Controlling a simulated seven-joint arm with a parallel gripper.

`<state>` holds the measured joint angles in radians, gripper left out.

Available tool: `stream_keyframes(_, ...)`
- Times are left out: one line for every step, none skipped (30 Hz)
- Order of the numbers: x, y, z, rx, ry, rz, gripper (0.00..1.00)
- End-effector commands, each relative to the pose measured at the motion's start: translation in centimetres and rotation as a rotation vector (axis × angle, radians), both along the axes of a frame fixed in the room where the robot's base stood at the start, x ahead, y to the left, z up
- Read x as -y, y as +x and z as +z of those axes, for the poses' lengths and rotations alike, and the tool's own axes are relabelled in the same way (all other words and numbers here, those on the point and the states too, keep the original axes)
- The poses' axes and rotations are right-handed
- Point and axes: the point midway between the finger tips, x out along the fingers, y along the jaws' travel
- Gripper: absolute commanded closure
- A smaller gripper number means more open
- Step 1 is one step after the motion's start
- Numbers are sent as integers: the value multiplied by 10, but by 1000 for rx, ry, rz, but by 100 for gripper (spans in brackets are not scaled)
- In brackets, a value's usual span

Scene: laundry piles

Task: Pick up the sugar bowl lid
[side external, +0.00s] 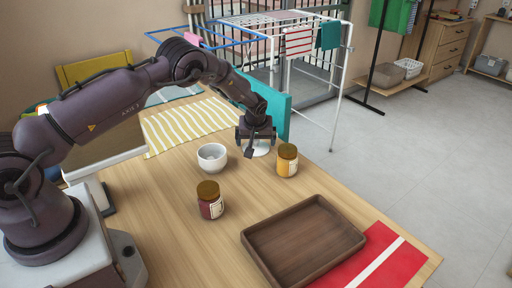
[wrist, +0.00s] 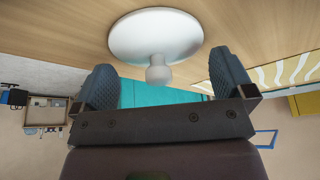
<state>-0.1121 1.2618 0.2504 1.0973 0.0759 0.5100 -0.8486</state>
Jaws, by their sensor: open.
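The sugar bowl lid is a white round disc with a knob; in the wrist view the lid (wrist: 155,35) lies on the wooden table, knob towards my gripper (wrist: 164,66). The two dark fingers are open, one on each side of the knob and apart from it. In the side view my gripper (side external: 255,148) hangs just over the lid (side external: 264,150) and hides part of it. A white bowl (side external: 212,158), open at the top, stands to the left of the gripper.
A yellow jar (side external: 287,161) stands close to the right of my gripper. A dark red jar (side external: 210,201) stands nearer the camera. A brown tray (side external: 250,240) lies at the front right, beside a red cloth (side external: 395,268). A teal panel (side external: 279,115) rises behind the gripper.

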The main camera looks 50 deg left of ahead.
Motion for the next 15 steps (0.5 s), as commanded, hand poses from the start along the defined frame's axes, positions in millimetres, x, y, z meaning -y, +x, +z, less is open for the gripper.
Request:
stream_keyframes(-1,1,-3,0,0,0,0)
stream_keyframes(-1,1,-3,1,-1,0,0)
stream_keyframes(-1,1,-3,1,-1,0,0)
stream_keyframes(-1,1,-3,1,-1,0,0)
stream_keyframes(-1,1,-3,1,-1,0,0)
stream_keyframes(-1,1,-3,1,-1,0,0)
stream_keyframes(-1,1,-3,1,-1,0,0)
stream_keyframes(-1,1,-3,1,-1,0,0)
stream_keyframes(-1,1,-3,1,-1,0,9)
stream_keyframes(-1,1,-3,1,-1,0,16)
stream_keyframes(-1,1,-3,1,-1,0,23)
stream_keyframes(-1,1,-3,1,-1,0,32)
stream_keyframes(-1,1,-3,1,-1,0,32)
stream_keyframes(-1,1,-3,1,-1,0,33)
stream_keyframes(-1,1,-3,1,-1,0,33)
